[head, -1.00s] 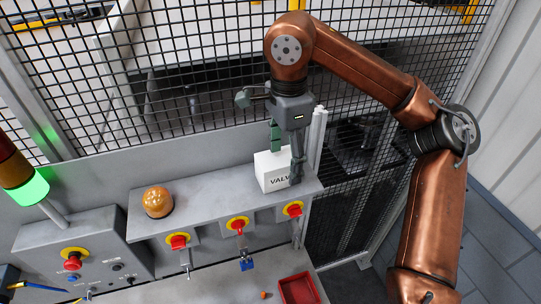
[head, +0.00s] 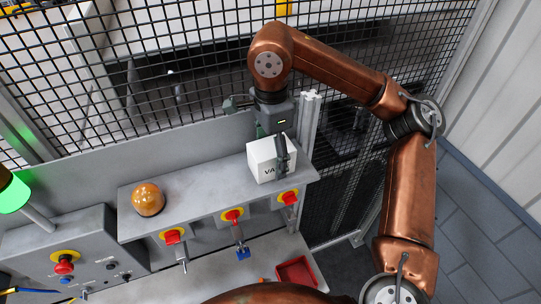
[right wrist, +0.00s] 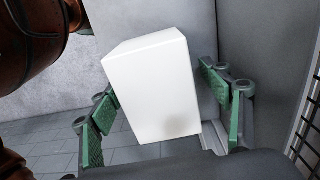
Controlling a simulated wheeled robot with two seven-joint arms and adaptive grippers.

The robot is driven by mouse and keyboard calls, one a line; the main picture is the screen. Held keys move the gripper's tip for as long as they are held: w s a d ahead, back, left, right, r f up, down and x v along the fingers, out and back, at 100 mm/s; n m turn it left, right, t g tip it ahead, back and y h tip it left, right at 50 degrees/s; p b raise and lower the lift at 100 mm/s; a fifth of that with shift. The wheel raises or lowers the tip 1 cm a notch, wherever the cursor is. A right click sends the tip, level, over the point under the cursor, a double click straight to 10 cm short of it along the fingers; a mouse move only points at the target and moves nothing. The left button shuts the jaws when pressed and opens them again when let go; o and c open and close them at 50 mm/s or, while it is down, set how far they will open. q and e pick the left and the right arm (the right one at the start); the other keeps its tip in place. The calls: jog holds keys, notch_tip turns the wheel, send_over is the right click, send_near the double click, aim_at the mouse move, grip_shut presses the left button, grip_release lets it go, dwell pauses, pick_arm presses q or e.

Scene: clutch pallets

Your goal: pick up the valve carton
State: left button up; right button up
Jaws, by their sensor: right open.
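The valve carton (head: 262,160) is a white box with dark lettering, partly covered by a finger. It stands upright on the grey shelf at the shelf's right end. My right gripper (head: 272,148) is over it from above, with one finger in front of the carton and the other behind it. In the right wrist view the carton (right wrist: 155,85) lies between the green finger pads of the right gripper (right wrist: 160,115). The jaws are open, with a gap at the right-hand pads; contact at the left-hand pads is unclear. My left gripper is not in view.
The grey shelf (head: 195,200) also holds an amber dome lamp (head: 148,199). Red rotary switches on yellow plates line its front. A red tray (head: 296,272) lies on the bench below. Black mesh fencing (head: 180,90) stands close behind the shelf.

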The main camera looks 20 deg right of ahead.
jog(key=shift+f, duration=0.6)
jog(key=shift+c, duration=0.4)
jog(key=c, duration=1.4)
